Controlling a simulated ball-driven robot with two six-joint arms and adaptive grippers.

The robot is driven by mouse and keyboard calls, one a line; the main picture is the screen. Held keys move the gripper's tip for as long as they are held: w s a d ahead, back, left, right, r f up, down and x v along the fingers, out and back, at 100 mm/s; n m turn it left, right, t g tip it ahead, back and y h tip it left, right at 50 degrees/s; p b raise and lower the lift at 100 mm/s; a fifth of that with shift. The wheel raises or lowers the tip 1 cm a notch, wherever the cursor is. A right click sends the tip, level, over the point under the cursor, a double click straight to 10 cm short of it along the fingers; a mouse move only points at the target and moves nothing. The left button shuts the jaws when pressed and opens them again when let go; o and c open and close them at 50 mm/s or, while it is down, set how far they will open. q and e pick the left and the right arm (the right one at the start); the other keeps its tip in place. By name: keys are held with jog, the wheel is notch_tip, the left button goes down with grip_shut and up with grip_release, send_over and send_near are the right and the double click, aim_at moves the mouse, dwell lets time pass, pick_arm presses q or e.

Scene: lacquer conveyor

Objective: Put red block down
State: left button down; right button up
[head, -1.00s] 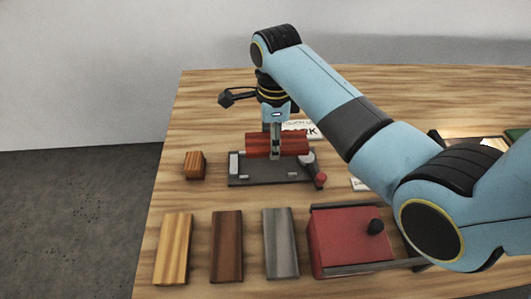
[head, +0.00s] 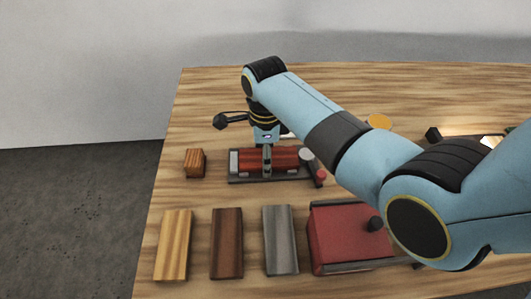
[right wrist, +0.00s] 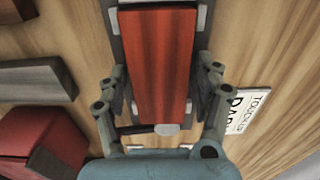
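The red block (head: 286,158) lies level at the dark grey fixture (head: 237,179) on the wooden table, between the fixture's end pieces. My right gripper (head: 266,160) points down over the block's middle, its fingers on both long sides. In the right wrist view the red block (right wrist: 160,55) runs lengthwise between the fingers of my right gripper (right wrist: 160,92), which look close against its sides. The block's underside is hidden, so I cannot see how fully it rests on the fixture. My left gripper is out of view.
A small wooden block (head: 194,163) stands left of the fixture. Yellow (head: 173,245), brown (head: 227,243) and grey (head: 280,241) slabs lie in front, beside a red box (head: 340,238) with a black knob. A white sign (right wrist: 247,110) shows in the right wrist view.

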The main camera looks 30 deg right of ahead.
jog(key=shift+o, duration=0.6)
jog(key=shift+r, duration=0.1)
notch_tip(320, 180, up, 12)
jog(key=shift+p, duration=0.3)
